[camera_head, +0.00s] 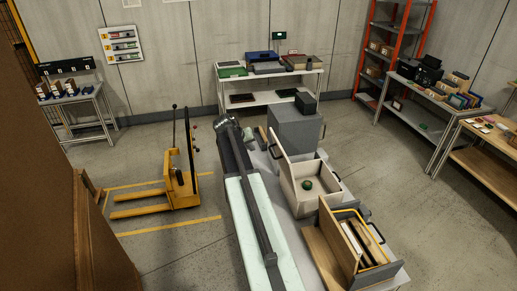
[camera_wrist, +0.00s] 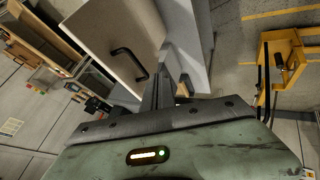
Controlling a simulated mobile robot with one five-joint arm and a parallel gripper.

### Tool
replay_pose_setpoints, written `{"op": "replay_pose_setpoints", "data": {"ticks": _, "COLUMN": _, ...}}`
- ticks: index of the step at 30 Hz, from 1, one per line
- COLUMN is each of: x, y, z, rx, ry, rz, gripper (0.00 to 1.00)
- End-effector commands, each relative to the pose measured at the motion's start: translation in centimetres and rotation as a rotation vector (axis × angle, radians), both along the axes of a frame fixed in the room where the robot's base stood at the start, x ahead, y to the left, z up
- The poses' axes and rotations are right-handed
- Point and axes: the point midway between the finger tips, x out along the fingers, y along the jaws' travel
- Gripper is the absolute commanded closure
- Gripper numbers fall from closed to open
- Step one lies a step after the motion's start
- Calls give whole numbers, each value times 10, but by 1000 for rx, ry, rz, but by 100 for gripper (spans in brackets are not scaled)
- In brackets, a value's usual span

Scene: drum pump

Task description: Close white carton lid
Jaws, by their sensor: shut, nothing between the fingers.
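The white carton (camera_head: 317,197) stands on the grey table, its top open, with a small green round object (camera_head: 307,185) inside. Its lid (camera_head: 280,162) stands raised on the carton's left side. In the wrist view a pale panel with a black handle (camera_wrist: 128,64), apparently the raised lid (camera_wrist: 105,30), is ahead and to the left of my gripper (camera_wrist: 161,84). My gripper is shut and empty, its fingers close to this panel; I cannot tell whether they touch it. In the head view its fingertips are hard to make out.
A grey box (camera_head: 295,128) with a black item on top stands behind the carton. A wooden box with a yellow rim (camera_head: 332,222) stands in front. A yellow pallet truck (camera_head: 181,188) is on the floor to the left. Open floor lies right of the table.

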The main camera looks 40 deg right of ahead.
Motion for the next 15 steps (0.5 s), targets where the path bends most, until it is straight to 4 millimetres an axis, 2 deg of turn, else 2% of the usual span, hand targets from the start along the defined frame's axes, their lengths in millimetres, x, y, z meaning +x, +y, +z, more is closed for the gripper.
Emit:
{"op": "replay_pose_setpoints", "data": {"ticks": 1, "x": 2, "y": -7, "z": -16, "rx": 1, "ry": 0, "rz": -1, "gripper": 100}}
{"op": "replay_pose_setpoints", "data": {"ticks": 3, "x": 3, "y": -17, "z": -30, "rx": 0, "ry": 0, "rz": -2, "gripper": 100}}
{"op": "replay_pose_setpoints", "data": {"ticks": 12, "x": 9, "y": -56, "z": -80, "rx": 0, "ry": 0, "rz": -2, "gripper": 100}}
{"op": "replay_pose_setpoints", "data": {"ticks": 13, "x": 4, "y": -61, "z": -70, "rx": 1, "ry": 0, "rz": -4, "gripper": 100}}
{"op": "replay_pose_setpoints", "data": {"ticks": 15, "x": -3, "y": -70, "z": -67, "rx": 1, "ry": 0, "rz": -2, "gripper": 100}}
